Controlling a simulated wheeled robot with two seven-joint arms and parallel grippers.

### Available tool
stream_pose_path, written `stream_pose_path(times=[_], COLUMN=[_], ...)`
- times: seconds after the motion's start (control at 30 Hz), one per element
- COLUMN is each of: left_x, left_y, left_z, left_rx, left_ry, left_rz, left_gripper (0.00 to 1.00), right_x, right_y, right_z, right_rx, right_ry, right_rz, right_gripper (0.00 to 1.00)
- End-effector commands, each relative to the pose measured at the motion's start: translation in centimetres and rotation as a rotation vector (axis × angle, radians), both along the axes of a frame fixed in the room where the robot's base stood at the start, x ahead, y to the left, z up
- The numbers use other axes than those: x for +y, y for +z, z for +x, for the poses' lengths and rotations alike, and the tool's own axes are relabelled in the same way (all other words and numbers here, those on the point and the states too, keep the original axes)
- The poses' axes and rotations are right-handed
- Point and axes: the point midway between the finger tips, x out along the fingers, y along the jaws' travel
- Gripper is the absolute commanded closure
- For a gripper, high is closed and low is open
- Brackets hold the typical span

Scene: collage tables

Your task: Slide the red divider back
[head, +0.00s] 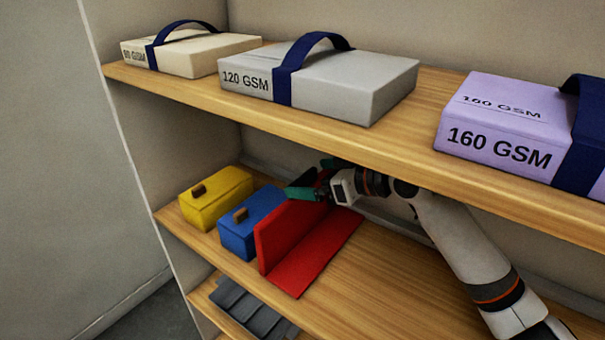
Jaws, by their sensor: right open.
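The red divider (316,251) stands on the middle shelf, an upright plate with a flat foot reaching to its right. A blue box (248,222) with a brown knob is just left of it. My right gripper (303,190) reaches in from the right under the upper shelf and is at the rear top of the divider, open. Its green fingertips are near the plate's upper edge and the blue box; I cannot tell whether they touch. The divider's rear end is partly hidden by the gripper. My left gripper is not in view.
A yellow box (217,197) stands left of the blue one. The upper shelf (300,120) overhangs the arm and bears strapped paper packs, including a grey one (345,85) and a purple one (505,130). The middle shelf (400,285) is clear right of the divider. Dark grey items (250,308) lie below.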

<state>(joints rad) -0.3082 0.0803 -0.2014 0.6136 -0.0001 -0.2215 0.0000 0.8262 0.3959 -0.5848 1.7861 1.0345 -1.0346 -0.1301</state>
Motion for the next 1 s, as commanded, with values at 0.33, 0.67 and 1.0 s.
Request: stream_pose_path(times=[0.33, 0.67, 1.0], left_x=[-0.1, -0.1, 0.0], left_y=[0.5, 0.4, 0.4], left_z=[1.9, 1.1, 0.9], left_rx=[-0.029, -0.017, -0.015], left_ry=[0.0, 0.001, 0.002], left_rz=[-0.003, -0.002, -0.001], left_gripper=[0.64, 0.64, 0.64], right_x=[2.6, 2.7, 2.7], right_y=[-1.3, -1.4, -1.4], right_z=[1.8, 1.9, 1.9], right_rx=[-0.001, -0.001, 0.0], right_ry=[0.001, 0.0, 0.001], right_rz=[0.0, -0.001, 0.0], right_gripper=[0.0, 0.1, 0.59])
